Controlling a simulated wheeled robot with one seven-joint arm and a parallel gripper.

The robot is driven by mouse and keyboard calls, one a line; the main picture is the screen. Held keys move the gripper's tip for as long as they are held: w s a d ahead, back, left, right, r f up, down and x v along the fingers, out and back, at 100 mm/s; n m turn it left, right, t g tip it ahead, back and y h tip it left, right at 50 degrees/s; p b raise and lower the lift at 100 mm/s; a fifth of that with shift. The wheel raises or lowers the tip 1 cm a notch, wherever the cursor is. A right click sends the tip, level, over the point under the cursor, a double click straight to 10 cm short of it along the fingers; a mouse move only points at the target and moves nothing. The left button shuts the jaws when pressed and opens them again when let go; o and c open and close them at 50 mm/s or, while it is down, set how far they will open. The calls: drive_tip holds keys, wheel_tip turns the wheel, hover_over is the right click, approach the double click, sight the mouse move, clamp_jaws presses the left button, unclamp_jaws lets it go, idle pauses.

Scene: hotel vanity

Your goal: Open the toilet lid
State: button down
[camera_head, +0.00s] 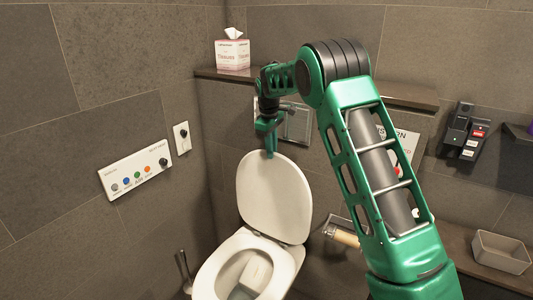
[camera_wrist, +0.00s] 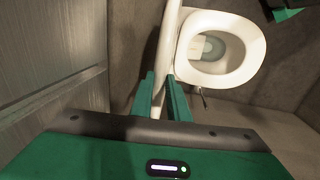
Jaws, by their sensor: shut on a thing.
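The white toilet lid (camera_head: 275,200) stands raised, close to upright, behind the open bowl (camera_head: 207,277) in the head view. My gripper (camera_head: 270,152) is at the lid's top edge, pointing down. In the wrist view, the two green fingers of my gripper (camera_wrist: 162,98) are on either side of the lid (camera_wrist: 170,35), which shows edge-on as a thin pale strip. The gripper is shut on the lid. The bowl rim (camera_wrist: 252,40) is uncovered in the wrist view. The fingertips partly hide the lid's edge.
A flush plate (camera_head: 298,122) is on the wall behind my gripper. A shelf with a tissue box (camera_head: 232,52) runs above it. A toilet roll holder (camera_head: 342,236) is right of the lid. A button panel (camera_head: 135,170) is on the left wall. A brush (camera_head: 183,268) stands left of the bowl.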

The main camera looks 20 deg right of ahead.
drive_tip(key=shift+s+f, duration=0.1)
drive_tip(key=shift+f, duration=0.2)
drive_tip(key=c, duration=1.7)
unclamp_jaws()
drive_tip(key=shift+r, duration=0.45)
drive_tip(key=r, duration=0.6)
drive_tip(key=a+r, duration=0.1)
drive_tip(key=r, duration=0.3)
drive_tip(key=shift+s, duration=0.3)
drive_tip(key=s+d+r+m, duration=0.2)
drive_tip(key=s+d+m, duration=0.35)
drive_tip(key=s, duration=0.75)
drive_tip(key=s+d+r+m, duration=0.1)
drive_tip(key=s+d+m, duration=0.2)
drive_tip(key=s+d, duration=0.85)
drive_tip(key=s+a+f+m, duration=0.1)
drive_tip(key=s+f+m, duration=0.1)
drive_tip(key=s, duration=0.8)
drive_tip(key=s+a+f+m+y, duration=0.1)
drive_tip(key=s+f, duration=0.3)
drive_tip(key=s, duration=0.6)
drive_tip(key=s+a+f+m+g, duration=0.1)
drive_tip(key=s+f+m, duration=0.2)
drive_tip(key=s, duration=0.8)
drive_tip(key=shift+a+f+m, duration=0.1)
drive_tip(key=shift+f+m, duration=0.15)
drive_tip(key=shift+f, duration=0.05)
